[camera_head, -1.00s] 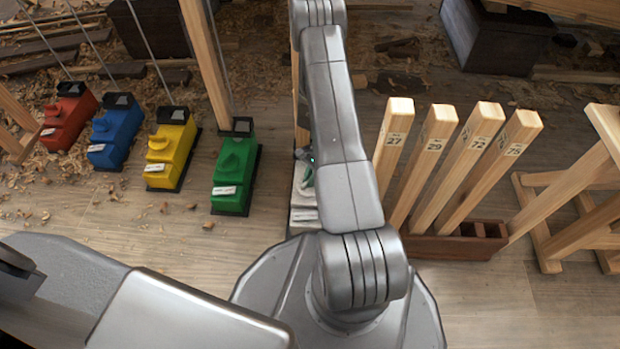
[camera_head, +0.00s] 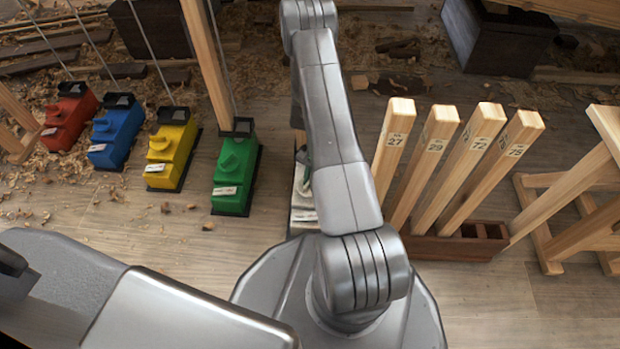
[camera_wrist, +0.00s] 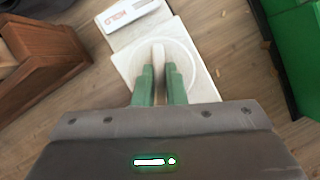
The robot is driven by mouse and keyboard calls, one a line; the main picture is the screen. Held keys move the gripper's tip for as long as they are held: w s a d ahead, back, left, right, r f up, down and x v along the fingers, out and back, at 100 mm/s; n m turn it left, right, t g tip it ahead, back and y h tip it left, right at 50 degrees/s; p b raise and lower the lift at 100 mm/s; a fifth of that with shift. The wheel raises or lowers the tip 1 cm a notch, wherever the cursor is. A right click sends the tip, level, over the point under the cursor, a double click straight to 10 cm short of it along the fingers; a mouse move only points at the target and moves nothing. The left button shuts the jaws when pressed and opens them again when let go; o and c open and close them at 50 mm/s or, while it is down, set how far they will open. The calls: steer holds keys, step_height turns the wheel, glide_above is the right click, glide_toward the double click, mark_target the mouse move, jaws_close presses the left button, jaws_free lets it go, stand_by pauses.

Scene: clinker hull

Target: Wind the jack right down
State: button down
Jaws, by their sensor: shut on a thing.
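The white jack (camera_wrist: 185,50) lies below my gripper in the wrist view, with a round dial face and a narrow raised handle (camera_wrist: 157,54) across it. My gripper (camera_wrist: 159,69) has two green fingers, one on each side of the handle, and is shut on it. A label (camera_wrist: 130,14) with red lettering sits on the jack's far end. In the head view the white jack (camera_head: 303,212) is mostly hidden behind my arm, and the fingers barely show there.
Green (camera_head: 235,175), yellow (camera_head: 170,150), blue (camera_head: 115,138) and red (camera_head: 68,118) jacks stand in a row to the left. A brown rack (camera_head: 460,243) with numbered wooden posts stands just right of my arm. A wooden trestle (camera_head: 565,205) is farther right.

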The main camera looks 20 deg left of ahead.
steer(key=c, duration=1.5)
jaws_free()
step_height(320, 180, up, 10)
steer(key=p, duration=0.4)
